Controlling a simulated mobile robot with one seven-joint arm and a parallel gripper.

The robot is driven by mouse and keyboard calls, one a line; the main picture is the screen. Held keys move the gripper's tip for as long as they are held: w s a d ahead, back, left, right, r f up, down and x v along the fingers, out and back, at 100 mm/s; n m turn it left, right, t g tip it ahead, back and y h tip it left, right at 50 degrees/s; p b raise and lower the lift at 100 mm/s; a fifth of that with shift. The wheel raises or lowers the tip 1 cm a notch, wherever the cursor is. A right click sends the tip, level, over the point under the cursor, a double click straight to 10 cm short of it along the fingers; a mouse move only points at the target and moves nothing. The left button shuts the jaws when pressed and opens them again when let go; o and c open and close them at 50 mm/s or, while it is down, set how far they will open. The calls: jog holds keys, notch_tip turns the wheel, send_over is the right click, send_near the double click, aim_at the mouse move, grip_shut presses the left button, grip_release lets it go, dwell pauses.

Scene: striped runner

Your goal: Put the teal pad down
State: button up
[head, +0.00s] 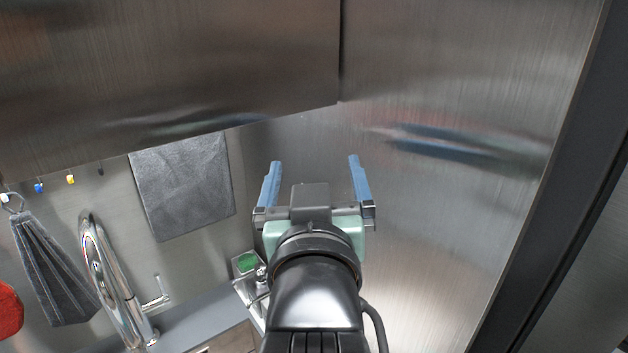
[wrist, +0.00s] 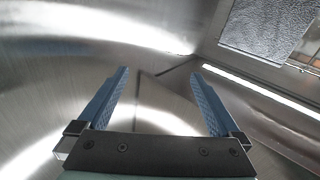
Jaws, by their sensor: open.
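My gripper (head: 315,162) is open, with its two blue fingers spread apart and nothing between them. It is raised in front of a brushed-metal surface, and it also shows open and empty in the wrist view (wrist: 160,73). A small green block (head: 247,262) sits in a metal holder below and left of my gripper in the head view, well apart from the fingers. I cannot tell whether this block is the teal pad. No other teal pad shows in either view.
A metal cabinet (head: 170,75) hangs above, and a metal panel (head: 470,200) stands at right. A chrome faucet (head: 100,260), a hanging grey cloth (head: 50,265), a grey square sheet (head: 185,185) and a red object (head: 8,310) are at left. A strip of grey counter (head: 195,315) is clear.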

jog(key=s+r+t, duration=0.4)
jog(key=s+r, duration=0.2)
jog(key=r, duration=0.4)
jog(key=s+r+m+t, duration=0.1)
jog(key=s+r+t, duration=0.4)
jog(key=r, duration=0.6)
jog(key=shift+s+r, duration=0.3)
jog(key=shift+s, duration=0.65)
